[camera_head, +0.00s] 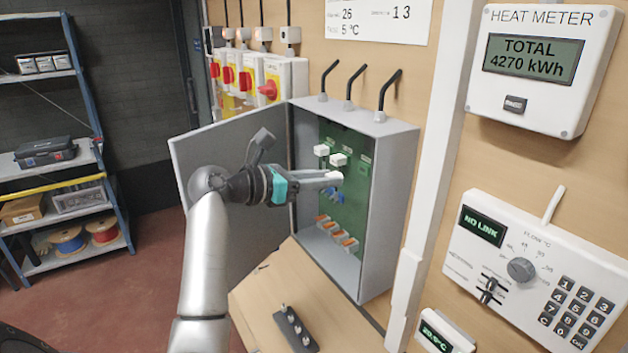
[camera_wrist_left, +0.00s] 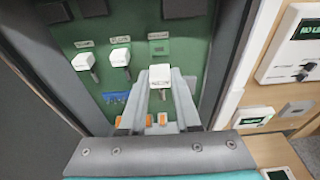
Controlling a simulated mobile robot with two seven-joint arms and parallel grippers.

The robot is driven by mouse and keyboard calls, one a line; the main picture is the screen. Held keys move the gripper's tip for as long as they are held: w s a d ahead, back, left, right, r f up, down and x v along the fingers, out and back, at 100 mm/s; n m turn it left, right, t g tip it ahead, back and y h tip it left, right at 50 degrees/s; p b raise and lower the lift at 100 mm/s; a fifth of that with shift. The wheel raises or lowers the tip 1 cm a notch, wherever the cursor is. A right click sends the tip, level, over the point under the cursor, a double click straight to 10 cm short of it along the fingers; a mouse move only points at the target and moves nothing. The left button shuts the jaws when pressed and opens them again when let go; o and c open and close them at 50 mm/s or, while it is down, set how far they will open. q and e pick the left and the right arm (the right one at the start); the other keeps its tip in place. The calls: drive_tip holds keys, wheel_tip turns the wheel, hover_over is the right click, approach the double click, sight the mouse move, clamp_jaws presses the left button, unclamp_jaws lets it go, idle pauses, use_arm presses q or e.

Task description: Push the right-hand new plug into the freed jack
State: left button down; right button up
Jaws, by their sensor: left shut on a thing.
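My left gripper (camera_head: 328,179) reaches into the open grey box. In the left wrist view its two fingers (camera_wrist_left: 160,92) are shut on a white plug (camera_wrist_left: 161,76) with a small label. On the green board (camera_head: 350,205), two other white plugs (camera_head: 321,150) (camera_head: 338,160) sit in a row. To their right is a jack (camera_head: 365,158) without a white plug, which also shows in the left wrist view (camera_wrist_left: 159,47). In that view the held plug appears below this jack; the exact gap is hard to tell. My right gripper is not in view.
Orange parts (camera_head: 337,233) and blue parts (camera_head: 335,195) lie lower on the board. A black strip (camera_head: 296,330) rests on the wooden ledge below.

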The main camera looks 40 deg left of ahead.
sight(362, 170)
use_arm(q)
drive_tip(key=shift+r+x, duration=0.2)
drive_tip(key=shift+x, duration=0.9)
drive_tip(key=shift+r+x, duration=0.25)
drive_tip(key=shift+x, duration=0.9)
drive_tip(key=shift+w+d+r, duration=0.1)
drive_tip(key=shift+w+d, duration=0.2)
drive_tip(key=shift+w, duration=0.35)
idle(0.4)
drive_tip(key=c, duration=0.7)
unclamp_jaws()
drive_tip(key=shift+w, duration=0.1)
drive_tip(key=shift+s+f+v, duration=0.1)
drive_tip(key=shift+f+v, duration=0.35)
drive_tip(key=shift+v, duration=1.85)
drive_tip(key=shift+s+f+v, duration=0.1)
drive_tip(key=shift+f+v, duration=0.35)
drive_tip(key=shift+v, duration=1.85)
drive_tip(key=shift+s+f+v, duration=0.1)
drive_tip(key=shift+f+v, duration=0.35)
drive_tip(key=shift+v, duration=1.85)
